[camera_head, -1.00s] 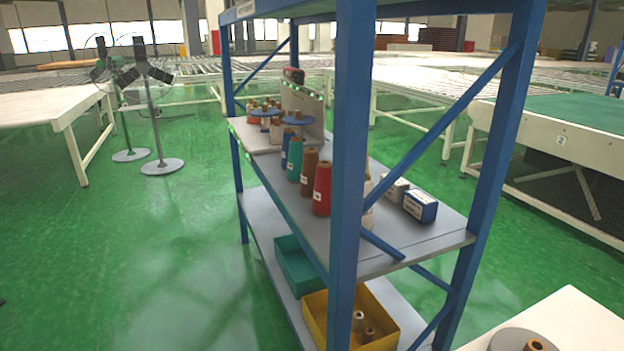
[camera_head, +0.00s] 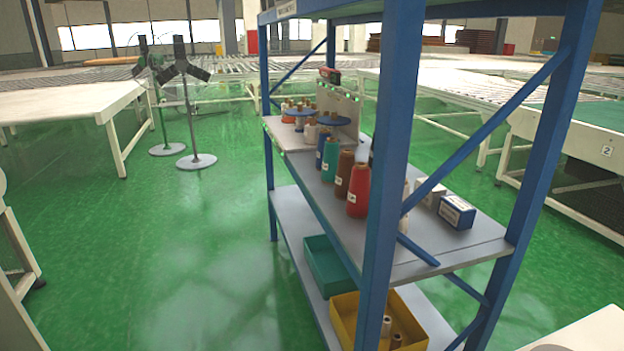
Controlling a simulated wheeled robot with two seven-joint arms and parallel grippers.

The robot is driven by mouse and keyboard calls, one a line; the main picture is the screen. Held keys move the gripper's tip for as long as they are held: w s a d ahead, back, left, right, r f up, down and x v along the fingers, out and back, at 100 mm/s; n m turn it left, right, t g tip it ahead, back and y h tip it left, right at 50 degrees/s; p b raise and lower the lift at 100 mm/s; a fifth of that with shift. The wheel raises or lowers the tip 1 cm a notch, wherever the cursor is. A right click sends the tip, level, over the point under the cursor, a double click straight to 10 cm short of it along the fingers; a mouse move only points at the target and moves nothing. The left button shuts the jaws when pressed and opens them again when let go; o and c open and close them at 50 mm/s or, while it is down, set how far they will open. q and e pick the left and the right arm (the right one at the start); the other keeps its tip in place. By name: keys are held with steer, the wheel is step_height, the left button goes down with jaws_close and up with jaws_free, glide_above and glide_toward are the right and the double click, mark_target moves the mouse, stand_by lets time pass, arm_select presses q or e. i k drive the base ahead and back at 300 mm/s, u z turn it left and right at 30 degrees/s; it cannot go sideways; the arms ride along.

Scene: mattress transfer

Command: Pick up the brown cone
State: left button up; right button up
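The brown cone (camera_head: 344,174) stands upright on the middle shelf of the blue rack. It is in a row of thread cones, between a teal cone (camera_head: 329,160) and a red cone (camera_head: 358,191). A blue cone (camera_head: 320,150) stands behind the teal one. Neither of my grippers shows in the head view.
The blue rack (camera_head: 388,180) has a near post in front of part of the shelf. A yellow bin (camera_head: 345,318) and a teal bin (camera_head: 328,268) sit on its lower shelf. Green floor (camera_head: 170,240) is open to its left. Fan stands (camera_head: 196,160) and a white table (camera_head: 70,106) stand farther back.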

mark_target(346, 158)
steer(key=u, duration=1.25)
steer(key=i, duration=3.15)
steer(key=z, duration=2.65)
